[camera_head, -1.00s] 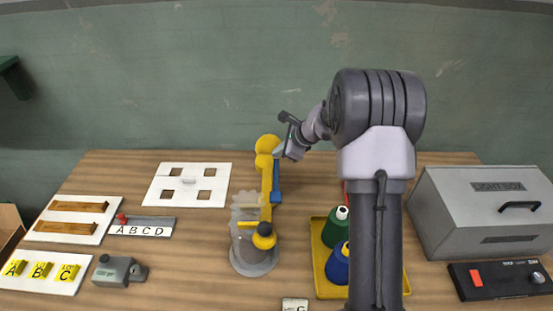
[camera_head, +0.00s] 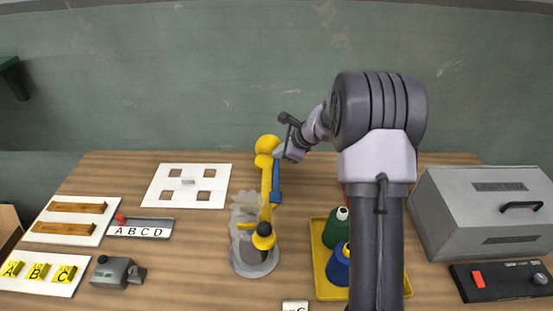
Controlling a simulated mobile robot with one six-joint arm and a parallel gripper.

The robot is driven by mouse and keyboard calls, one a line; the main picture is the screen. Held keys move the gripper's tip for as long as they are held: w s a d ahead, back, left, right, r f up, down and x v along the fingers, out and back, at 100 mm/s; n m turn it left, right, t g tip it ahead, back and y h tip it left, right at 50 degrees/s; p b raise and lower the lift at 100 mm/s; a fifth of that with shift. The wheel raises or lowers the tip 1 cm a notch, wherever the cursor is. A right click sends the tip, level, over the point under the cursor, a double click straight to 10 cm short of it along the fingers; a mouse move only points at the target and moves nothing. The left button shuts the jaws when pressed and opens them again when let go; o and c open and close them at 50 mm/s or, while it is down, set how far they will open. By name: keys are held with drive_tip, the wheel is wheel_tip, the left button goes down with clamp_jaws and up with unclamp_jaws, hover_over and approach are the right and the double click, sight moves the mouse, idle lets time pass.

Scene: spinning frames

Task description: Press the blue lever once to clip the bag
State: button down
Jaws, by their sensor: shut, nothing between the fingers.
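The blue lever (camera_head: 276,184) is a short blue piece on the right side of a yellow upright arm (camera_head: 266,185) at the middle of the table. A grey, translucent-looking bag or gear shape (camera_head: 246,214) stands beside the yellow arm, above a round grey base (camera_head: 255,262); I cannot tell which it is. My gripper (camera_head: 280,153) is shut and empty, just above and to the right of the blue lever, near the top of the yellow arm. I cannot tell whether it touches the lever.
A grey light box (camera_head: 480,215) stands far right. White boards (camera_head: 187,185) and a small grey device (camera_head: 113,272) lie left.

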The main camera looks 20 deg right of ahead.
drive_tip(key=shift+s+a+f, duration=0.15)
drive_tip(key=shift+s+f, duration=0.2)
drive_tip(key=shift+f, duration=0.35)
drive_tip(key=shift+w+r+p, duration=0.3)
drive_tip(key=shift+r+p, duration=0.55)
drive_tip(key=shift+p, duration=0.05)
drive_tip(key=shift+s+a+r, duration=0.1)
drive_tip(key=shift+s+r, duration=0.15)
drive_tip(key=shift+r, duration=0.05)
drive_tip(key=r+p, duration=0.3)
drive_tip(key=w+r+p, duration=0.1)
drive_tip(key=r, duration=0.1)
drive_tip(key=shift+d, duration=0.3)
